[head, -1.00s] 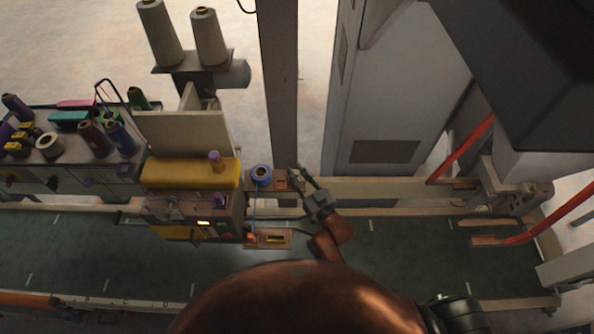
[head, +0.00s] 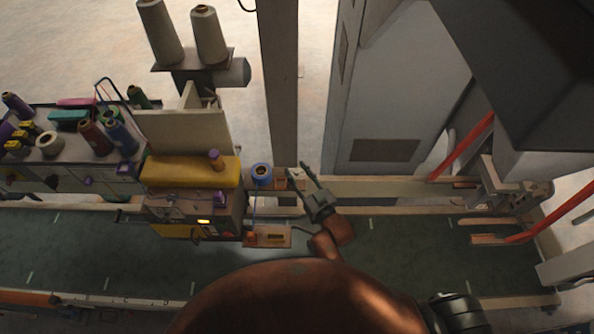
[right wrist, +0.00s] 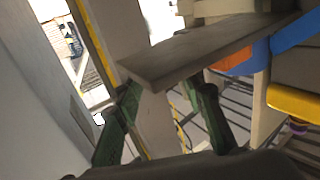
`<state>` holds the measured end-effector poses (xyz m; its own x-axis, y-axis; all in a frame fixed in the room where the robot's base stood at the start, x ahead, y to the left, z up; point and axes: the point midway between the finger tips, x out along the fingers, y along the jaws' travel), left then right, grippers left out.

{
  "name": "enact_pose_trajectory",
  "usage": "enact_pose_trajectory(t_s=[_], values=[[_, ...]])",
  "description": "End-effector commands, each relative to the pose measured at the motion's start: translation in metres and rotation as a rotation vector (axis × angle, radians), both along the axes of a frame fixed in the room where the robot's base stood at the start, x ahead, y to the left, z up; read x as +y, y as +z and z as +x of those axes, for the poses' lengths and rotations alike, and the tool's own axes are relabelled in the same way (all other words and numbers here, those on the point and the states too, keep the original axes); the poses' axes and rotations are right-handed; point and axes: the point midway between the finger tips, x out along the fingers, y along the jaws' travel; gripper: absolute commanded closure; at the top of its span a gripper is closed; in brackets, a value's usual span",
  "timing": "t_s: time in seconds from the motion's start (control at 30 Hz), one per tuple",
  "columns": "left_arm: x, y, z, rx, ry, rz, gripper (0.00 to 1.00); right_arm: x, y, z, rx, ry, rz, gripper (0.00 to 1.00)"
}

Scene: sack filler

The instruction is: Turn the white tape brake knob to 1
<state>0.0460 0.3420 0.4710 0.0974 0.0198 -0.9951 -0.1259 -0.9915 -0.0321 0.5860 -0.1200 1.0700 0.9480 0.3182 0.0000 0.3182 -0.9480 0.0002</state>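A blue tape roll (head: 261,173) sits on a small bracket (head: 281,184) right of the yellow-topped sewing head. A small pale piece (head: 296,173), possibly the white knob, shows on the bracket beside my right gripper's tips. It is too small to read any mark or number. My right gripper (head: 297,169) is open and empty, its fingers pointing up-left at the bracket's right end. In the right wrist view its two green fingers (right wrist: 165,105) stand apart, with the edge of a grey-brown plate (right wrist: 190,52) just beyond them. No knob is clear there. My left gripper is out of view.
The sewing head (head: 190,172) stands left of the bracket, with a thread rack (head: 95,150) further left. A post (head: 278,90) rises behind the bracket. A small wooden plate (head: 268,237) lies below it. The green belt (head: 400,250) is clear to the right.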

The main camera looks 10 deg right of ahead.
Motion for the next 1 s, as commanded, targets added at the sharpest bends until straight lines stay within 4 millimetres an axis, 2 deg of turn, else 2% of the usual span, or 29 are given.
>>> enact_pose_trajectory(t_s=[0.4, 0.53, 0.7, 1.0], values=[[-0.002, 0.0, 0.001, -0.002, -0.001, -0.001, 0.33, -0.025, -0.001, -0.076, 0.003, 0.0, -0.002, 0.64], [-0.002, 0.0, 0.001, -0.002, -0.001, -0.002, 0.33, -0.032, -0.001, -0.095, 0.003, 0.0, -0.002, 0.64], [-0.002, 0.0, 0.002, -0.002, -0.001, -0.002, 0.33, -0.036, 0.0, -0.107, 0.0, 0.0, 0.0, 0.64], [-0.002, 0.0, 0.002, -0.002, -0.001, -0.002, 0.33, -0.036, 0.0, -0.109, -0.001, 0.0, 0.0, 0.64]])
